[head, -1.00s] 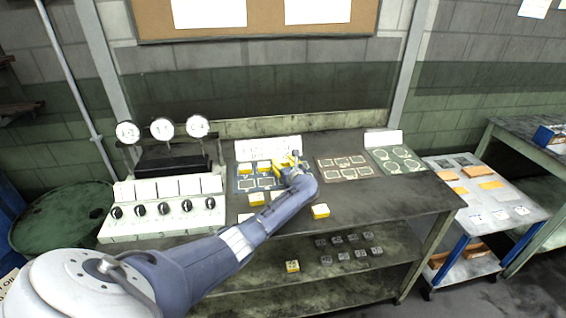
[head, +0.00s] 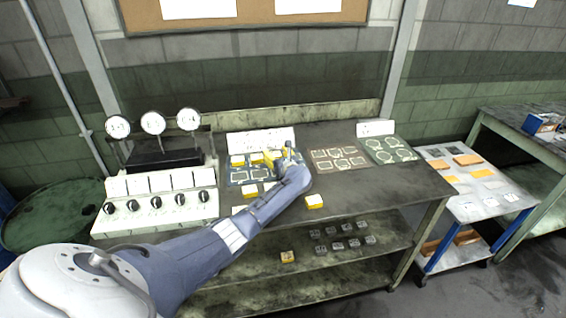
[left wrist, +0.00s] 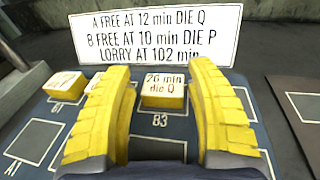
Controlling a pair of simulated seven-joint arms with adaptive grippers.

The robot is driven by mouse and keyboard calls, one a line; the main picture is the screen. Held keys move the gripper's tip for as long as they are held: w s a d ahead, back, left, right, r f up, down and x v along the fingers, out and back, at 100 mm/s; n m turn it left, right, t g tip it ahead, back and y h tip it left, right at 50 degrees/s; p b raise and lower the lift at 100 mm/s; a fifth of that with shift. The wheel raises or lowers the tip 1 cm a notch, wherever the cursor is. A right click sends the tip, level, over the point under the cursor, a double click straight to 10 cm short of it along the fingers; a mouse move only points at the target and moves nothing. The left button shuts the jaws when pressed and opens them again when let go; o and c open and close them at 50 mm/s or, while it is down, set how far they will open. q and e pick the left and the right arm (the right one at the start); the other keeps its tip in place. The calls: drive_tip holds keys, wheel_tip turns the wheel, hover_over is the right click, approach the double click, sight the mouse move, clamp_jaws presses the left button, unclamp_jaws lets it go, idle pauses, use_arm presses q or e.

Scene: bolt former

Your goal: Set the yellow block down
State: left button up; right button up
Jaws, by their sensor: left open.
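In the head view the left gripper (head: 279,158) is over the right part of the mat and partly hides what is there. A second yellow block (left wrist: 66,86) with a labelled top stands to the left on the mat. My right gripper is not in view.
A white sign (left wrist: 155,34) stands behind the blocks. A brown mat (head: 338,159) and a green mat (head: 390,150) lie to the right. The bench's right front is clear.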

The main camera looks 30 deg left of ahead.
use_arm(q)
drive_tip(key=v, duration=1.2)
drive_tip(key=shift+a, duration=0.1)
drive_tip(key=shift+r, duration=0.1)
